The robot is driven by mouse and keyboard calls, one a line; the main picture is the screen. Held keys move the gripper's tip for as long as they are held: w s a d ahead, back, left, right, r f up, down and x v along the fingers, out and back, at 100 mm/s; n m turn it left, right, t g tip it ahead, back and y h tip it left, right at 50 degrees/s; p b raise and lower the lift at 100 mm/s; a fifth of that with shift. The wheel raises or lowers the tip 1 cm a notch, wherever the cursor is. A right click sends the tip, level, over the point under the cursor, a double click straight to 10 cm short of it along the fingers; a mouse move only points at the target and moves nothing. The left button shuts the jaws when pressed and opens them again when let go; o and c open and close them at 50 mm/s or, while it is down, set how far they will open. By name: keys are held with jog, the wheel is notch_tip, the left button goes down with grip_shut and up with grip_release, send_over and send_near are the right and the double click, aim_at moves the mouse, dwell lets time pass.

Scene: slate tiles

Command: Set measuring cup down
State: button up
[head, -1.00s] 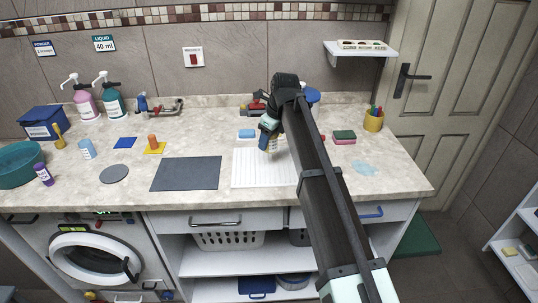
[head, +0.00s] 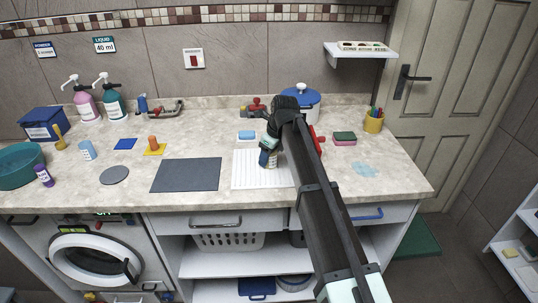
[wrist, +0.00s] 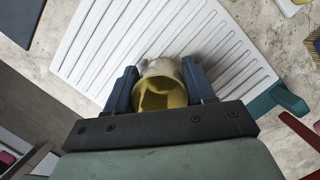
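The measuring cup (wrist: 160,68) shows in the wrist view as a small pale cup with a yellow inside, its mouth towards the camera. My gripper (wrist: 160,88) has one dark blue finger on each side of it, both against its wall. In the head view my gripper (head: 268,158) is low over the white ribbed board (head: 248,181), which also shows in the wrist view (wrist: 95,45). The cup is mostly hidden there by the fingers. I cannot tell whether its base touches the board.
A dark grey mat (head: 186,175) lies left of the board. A light blue sponge (head: 247,135) is behind it. A blue-lidded pot (head: 300,103), a green-and-pink sponge (head: 344,138) and a pen holder (head: 373,121) stand to the right. The board's front part is clear.

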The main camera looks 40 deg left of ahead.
jog(key=o, duration=0.3)
jog(key=shift+o, duration=0.2)
jog(key=shift+r, duration=0.15)
jog(key=v, duration=1.2)
